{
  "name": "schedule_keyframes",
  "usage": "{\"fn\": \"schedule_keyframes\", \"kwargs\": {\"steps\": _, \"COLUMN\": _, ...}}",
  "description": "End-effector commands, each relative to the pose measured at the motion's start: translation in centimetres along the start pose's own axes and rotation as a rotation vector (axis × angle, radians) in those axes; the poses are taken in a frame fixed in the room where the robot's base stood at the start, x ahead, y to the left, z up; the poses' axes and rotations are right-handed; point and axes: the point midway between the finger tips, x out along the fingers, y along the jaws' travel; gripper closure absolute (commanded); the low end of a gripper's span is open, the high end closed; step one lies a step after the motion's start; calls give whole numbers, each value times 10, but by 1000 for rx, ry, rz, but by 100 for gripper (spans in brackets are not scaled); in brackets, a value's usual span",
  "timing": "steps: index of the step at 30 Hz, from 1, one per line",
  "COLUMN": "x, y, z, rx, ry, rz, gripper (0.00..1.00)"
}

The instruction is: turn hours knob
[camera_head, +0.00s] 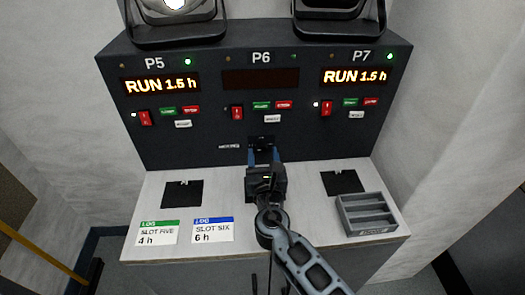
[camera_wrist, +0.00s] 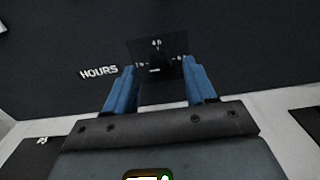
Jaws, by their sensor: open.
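The HOURS label (camera_wrist: 98,72) is white lettering on the dark panel front, and it also shows in the head view (camera_head: 229,147). To its right is a small black dial plate (camera_wrist: 157,48) with white marks. A short white line shows low on the plate, where the dark hours knob seems to be; its outline is hard to make out. My gripper (camera_wrist: 160,78) is open, its blue fingers on either side of the plate's lower part. In the head view my gripper (camera_head: 263,156) points at the panel below P6. I cannot tell whether the fingers touch the knob.
The P5 display (camera_head: 160,85) and P7 display (camera_head: 354,76) read RUN 1.5 h; the P6 display (camera_head: 260,79) is dark. A grey tray (camera_head: 343,205) stands at the counter's right.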

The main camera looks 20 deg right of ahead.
Motion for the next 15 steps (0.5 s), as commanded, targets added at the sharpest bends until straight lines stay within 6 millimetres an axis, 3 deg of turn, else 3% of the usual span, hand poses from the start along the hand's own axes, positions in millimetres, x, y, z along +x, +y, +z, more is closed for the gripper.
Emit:
{"fn": "schedule_keyframes", "kwargs": {"steps": 6, "x": 16, "y": 0, "z": 0, "rx": 0, "ry": 0, "rz": 1, "gripper": 45}}
{"fn": "schedule_keyframes", "kwargs": {"steps": 15, "x": 18, "y": 0, "z": 0, "rx": 1, "ry": 1, "rz": 0, "gripper": 45}}
